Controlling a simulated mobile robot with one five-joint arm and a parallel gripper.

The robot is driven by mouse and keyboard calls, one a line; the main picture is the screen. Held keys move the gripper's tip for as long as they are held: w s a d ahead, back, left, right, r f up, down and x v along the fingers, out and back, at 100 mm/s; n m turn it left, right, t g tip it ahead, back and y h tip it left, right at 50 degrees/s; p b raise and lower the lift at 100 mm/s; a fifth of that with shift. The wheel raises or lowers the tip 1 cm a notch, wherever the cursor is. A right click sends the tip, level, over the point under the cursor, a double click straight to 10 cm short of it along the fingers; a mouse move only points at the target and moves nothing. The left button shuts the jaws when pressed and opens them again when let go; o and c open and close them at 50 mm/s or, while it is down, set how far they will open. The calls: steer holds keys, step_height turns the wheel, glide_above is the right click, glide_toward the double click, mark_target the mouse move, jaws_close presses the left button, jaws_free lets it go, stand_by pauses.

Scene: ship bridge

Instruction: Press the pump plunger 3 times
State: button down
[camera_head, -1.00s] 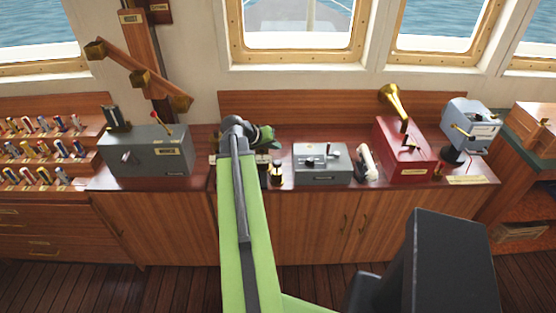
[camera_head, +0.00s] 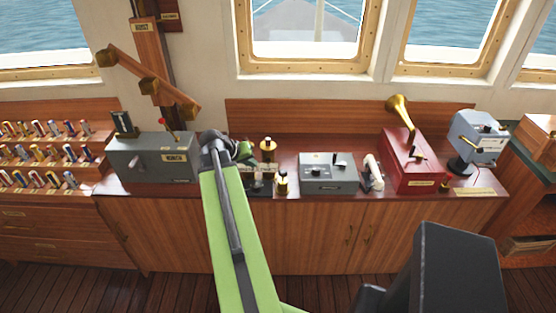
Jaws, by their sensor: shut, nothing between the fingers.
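Two small brass-topped fittings stand on the wooden counter, right of my arm: a rear one (camera_head: 268,149) and a front one with a dark body (camera_head: 282,182). I cannot tell for sure which is the pump plunger. A pale label plate (camera_head: 262,169) lies between them, partly behind my arm; its writing is too small to read. My arm hides part of the counter there.
A grey lever box (camera_head: 150,158) stands left of my arm. Right of the fittings are a grey control box (camera_head: 328,174), a white handset (camera_head: 373,172), a red box (camera_head: 408,160) with a brass horn and a blue-grey device (camera_head: 477,140). A wooden backboard (camera_head: 340,118) runs behind.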

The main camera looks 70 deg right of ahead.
steer(key=w+a+f+n+t+y, duration=0.1)
steer(key=w+a+f+n+y, duration=0.15)
steer(key=w+a, duration=0.8)
steer(key=w+a+f+n+t+y, duration=0.1)
steer(key=w+a+n+t, duration=0.15)
steer(key=w+a, duration=0.85)
steer(key=a+f+n+y, duration=0.1)
steer(key=a+n+y, duration=0.1)
steer(key=a, duration=1.6)
steer(key=a+f+n+y, duration=0.1)
steer(key=a+n, duration=0.4)
steer(key=a, duration=1.3)
steer(key=shift+a+n+g+y, duration=0.25)
steer(key=shift+n+g+y, duration=0.05)
steer(key=shift+g+y, duration=0.15)
